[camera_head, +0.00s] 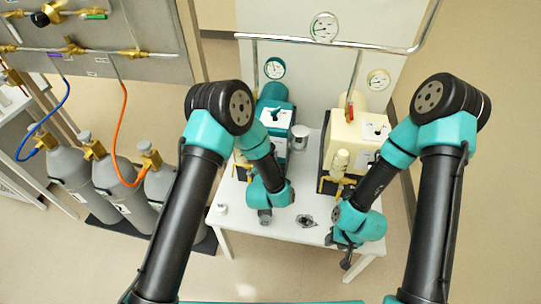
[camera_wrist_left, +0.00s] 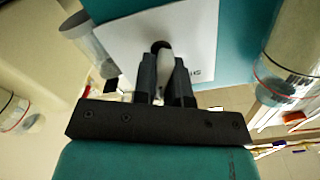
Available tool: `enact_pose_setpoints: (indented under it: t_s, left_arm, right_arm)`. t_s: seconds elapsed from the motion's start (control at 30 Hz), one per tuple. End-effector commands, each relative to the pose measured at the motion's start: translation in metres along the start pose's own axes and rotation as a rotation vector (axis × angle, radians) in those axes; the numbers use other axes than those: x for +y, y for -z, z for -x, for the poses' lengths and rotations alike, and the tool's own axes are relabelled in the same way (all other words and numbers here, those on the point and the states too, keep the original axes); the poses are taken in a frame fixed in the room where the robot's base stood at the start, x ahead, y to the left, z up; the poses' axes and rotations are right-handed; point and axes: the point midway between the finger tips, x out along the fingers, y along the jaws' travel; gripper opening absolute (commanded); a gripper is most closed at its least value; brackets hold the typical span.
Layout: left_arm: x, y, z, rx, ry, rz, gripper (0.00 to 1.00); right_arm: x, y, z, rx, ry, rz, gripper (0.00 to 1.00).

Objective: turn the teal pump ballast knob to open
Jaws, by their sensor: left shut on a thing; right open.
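The teal pump (camera_head: 264,105) stands on the white table, left of the cream pump. A white panel with a dark knob shows on its upper part; part of its front is hidden behind my left arm. In the left wrist view, my left gripper (camera_wrist_left: 165,68) is shut on a small knob (camera_wrist_left: 163,58) with a white bar and black end, in front of a white plate (camera_wrist_left: 195,30) on a teal surface. In the head view its fingers are hidden by my wrist. My right gripper (camera_head: 346,256) is open and empty near the table's front right edge.
The cream pump (camera_head: 348,125) stands close to my right forearm. Gauges (camera_head: 325,27) and a metal pipe (camera_head: 300,40) run behind the pumps. Grey gas cylinders (camera_head: 75,175) stand at left. A small dark part (camera_head: 307,220) lies on the table's front.

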Motion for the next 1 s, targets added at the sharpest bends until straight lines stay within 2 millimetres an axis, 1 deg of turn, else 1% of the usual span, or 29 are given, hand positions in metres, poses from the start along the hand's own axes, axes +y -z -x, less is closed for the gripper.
enact_pose_setpoints:
  t_s: [0.23,0.63,0.67,0.7,0.9,1.0]
  left_arm:
    - [0.0006,-0.0004,0.0003,-0.001,0.000,-0.077,0.00]
    - [0.0007,-0.0005,0.0004,-0.001,0.000,-0.087,0.00]
    - [0.0007,-0.0005,0.0004,-0.001,0.000,-0.087,0.16]
    - [0.0007,-0.0005,0.0004,-0.001,0.000,-0.087,0.20]
    - [0.0007,-0.0003,0.0002,-0.001,0.000,-0.086,0.38]
    - [0.0007,-0.0002,0.0001,0.000,0.000,-0.085,0.38]
  right_arm:
    - [0.0000,0.0000,0.0000,0.000,0.000,0.000,0.43]
    - [0.0000,0.0000,0.0000,0.000,0.000,0.000,0.43]
    - [0.0000,0.0000,0.0000,0.000,0.000,0.000,0.43]
    - [0.0000,0.0000,0.0000,0.000,0.000,0.000,0.43]
    - [0.0000,0.0000,0.0000,0.000,0.000,0.000,0.43]
    - [0.0000,0.0000,0.0000,0.000,0.000,0.000,0.43]
